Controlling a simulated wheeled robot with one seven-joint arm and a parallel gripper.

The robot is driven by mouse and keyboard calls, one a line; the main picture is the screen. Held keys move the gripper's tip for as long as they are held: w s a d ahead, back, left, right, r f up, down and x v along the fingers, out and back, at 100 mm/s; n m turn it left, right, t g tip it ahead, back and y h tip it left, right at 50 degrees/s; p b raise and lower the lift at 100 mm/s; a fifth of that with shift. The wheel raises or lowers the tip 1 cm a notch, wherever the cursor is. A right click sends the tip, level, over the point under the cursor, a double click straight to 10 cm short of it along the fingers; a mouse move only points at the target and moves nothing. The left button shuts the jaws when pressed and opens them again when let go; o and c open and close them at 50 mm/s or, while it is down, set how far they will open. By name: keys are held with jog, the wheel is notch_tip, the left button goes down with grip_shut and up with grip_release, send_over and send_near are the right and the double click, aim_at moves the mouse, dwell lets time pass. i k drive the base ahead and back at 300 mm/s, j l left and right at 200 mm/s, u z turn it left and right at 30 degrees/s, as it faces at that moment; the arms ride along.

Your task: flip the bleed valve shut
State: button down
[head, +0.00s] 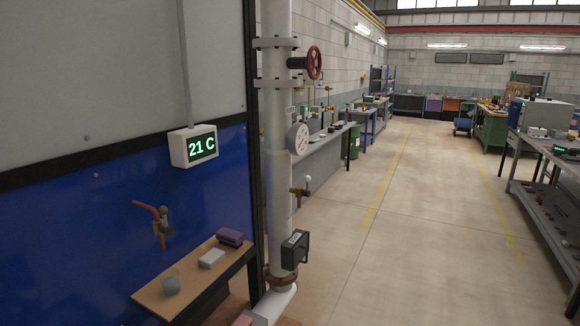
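A small brass valve (299,192) sticks out from the right side of the white vertical pipe (279,215), below a round gauge. Its short lever points upward and ends in a pale ball (307,179). I cannot read a label that names it as the bleed valve. A second fitting, an orange-brown tap (160,222), is mounted on the blue panel at left, with a handle slanting up to the left and a stub pointing down. My gripper is not in this view.
The pipe also carries a red handwheel (314,63), a gauge (299,138) and a dark box (295,249). A wooden shelf (195,283) juts out below the tap. A display reading 21 C (193,146) hangs above. The floor (390,260) right of the pipe is clear.

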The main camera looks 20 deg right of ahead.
aim_at(306, 193)
jog(key=i+l+u, duration=0.3)
jog(key=l, duration=0.3)
jog(key=i+l+u, duration=0.15)
jog(key=l+u, duration=0.2)
jog(key=l, duration=0.3)
jog(key=i+l+u, duration=0.15)
jog(key=l+u, duration=0.15)
jog(key=l, duration=0.4)
jog(key=l+u, duration=0.35)
jog(key=l, duration=0.35)
